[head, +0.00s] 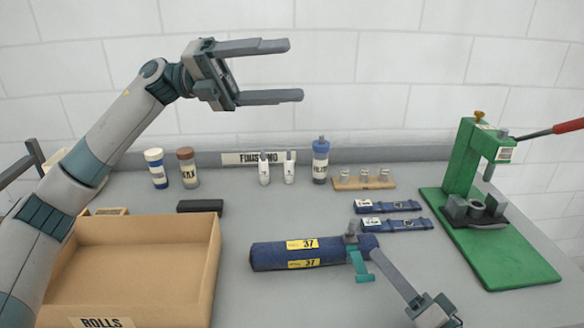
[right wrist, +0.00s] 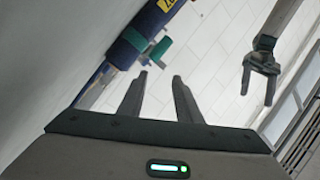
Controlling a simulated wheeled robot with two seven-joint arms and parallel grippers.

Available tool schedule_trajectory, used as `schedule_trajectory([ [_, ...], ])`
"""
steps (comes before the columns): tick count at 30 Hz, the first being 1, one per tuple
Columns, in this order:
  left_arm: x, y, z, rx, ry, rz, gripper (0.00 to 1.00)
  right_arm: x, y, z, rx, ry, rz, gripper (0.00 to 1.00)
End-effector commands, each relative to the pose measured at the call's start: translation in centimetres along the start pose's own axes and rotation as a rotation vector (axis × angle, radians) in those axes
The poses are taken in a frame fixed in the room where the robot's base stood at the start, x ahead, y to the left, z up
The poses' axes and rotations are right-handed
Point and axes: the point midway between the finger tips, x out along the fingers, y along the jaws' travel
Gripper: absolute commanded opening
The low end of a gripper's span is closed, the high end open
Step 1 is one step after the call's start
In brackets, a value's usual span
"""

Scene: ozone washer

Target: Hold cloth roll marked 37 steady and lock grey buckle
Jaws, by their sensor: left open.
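The blue cloth roll (head: 283,256), with yellow labels marked 37, lies on the table right of the tray. The grey buckle (head: 350,238) sits near its right end, with a teal piece (head: 359,266) hanging at the front. The roll's end (right wrist: 124,52) and the teal piece (right wrist: 161,50) also show in the right wrist view. My left gripper (head: 296,71) is open and empty, high above the table's back. My right gripper (head: 373,252) reaches in from lower right, its tips close to the buckle; contact cannot be told. Its fingers (right wrist: 160,75) are apart, nothing visible between them.
A brown tray (head: 213,262) labelled ROLLS stands at left. Two flat blue strap bundles (head: 408,224) lie behind the roll's right end. A green press (head: 515,262) with a red handle stands at right. Bottles (head: 320,165) and a wooden rack (head: 362,184) line the back.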

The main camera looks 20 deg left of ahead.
Motion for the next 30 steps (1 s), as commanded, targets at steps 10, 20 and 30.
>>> schedule_trajectory([
  [10, 6.7, 11.2, -9.4, 0.283, 0.592, 0.490, 0.69, 0.0, 0.0, 0.0, 0.000, 0.000, 0.000, 0.31],
  [20, 2.6, 18.3, -11.2, 0.497, 1.097, 1.017, 0.69, 0.0, 0.0, 0.0, 0.000, 0.000, 0.000, 0.31],
  [30, 0.0, 19.0, -10.1, 0.549, 1.249, 1.221, 0.69, 0.0, 0.0, 0.0, 0.000, 0.000, 0.000, 0.31],
])
